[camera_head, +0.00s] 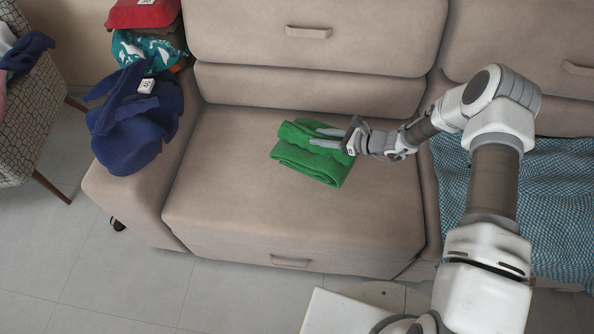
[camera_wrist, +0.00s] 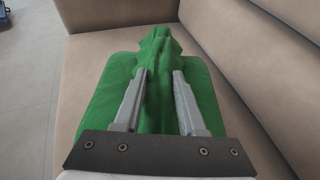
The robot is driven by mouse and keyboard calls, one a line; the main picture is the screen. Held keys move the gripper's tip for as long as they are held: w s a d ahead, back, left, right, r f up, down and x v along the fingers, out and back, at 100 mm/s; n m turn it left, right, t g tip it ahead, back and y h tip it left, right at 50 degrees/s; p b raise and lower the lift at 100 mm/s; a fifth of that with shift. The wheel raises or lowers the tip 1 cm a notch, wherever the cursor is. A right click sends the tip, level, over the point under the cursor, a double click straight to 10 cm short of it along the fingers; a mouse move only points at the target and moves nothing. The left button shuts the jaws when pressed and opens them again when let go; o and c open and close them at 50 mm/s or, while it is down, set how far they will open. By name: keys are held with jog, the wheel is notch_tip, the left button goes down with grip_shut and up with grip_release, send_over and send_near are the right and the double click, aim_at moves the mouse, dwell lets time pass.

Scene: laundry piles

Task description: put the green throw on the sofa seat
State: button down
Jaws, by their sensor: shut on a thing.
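The green throw (camera_head: 314,166) lies folded on the left sofa seat (camera_head: 250,205), near its middle. My gripper (camera_head: 325,137) reaches in from the right and is shut on the throw's upper part. In the wrist view the throw (camera_wrist: 105,105) shows a ridge of cloth pinched between the two fingers of my gripper (camera_wrist: 160,85), with the rest spread on the seat around it. The throw appears to rest on the seat; a small gap beneath it cannot be ruled out.
A dark blue garment (camera_head: 135,125) hangs over the left armrest, with a teal patterned cloth (camera_head: 135,48) and a red cloth (camera_head: 143,14) behind it. A blue checked cloth (camera_head: 565,200) covers the right seat. A patterned chair (camera_head: 30,115) stands at far left. The seat around the throw is clear.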

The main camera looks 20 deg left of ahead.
jog(key=shift+w+f, duration=0.15)
jog(key=shift+f, duration=0.1)
notch_tip(320, 180, down, 9)
jog(key=b, duration=0.2)
jog(key=shift+f+b, duration=0.1)
jog(key=shift+b, duration=0.2)
jog(key=shift+f, duration=0.2)
jog(key=shift+c, duration=2.4)
grip_release()
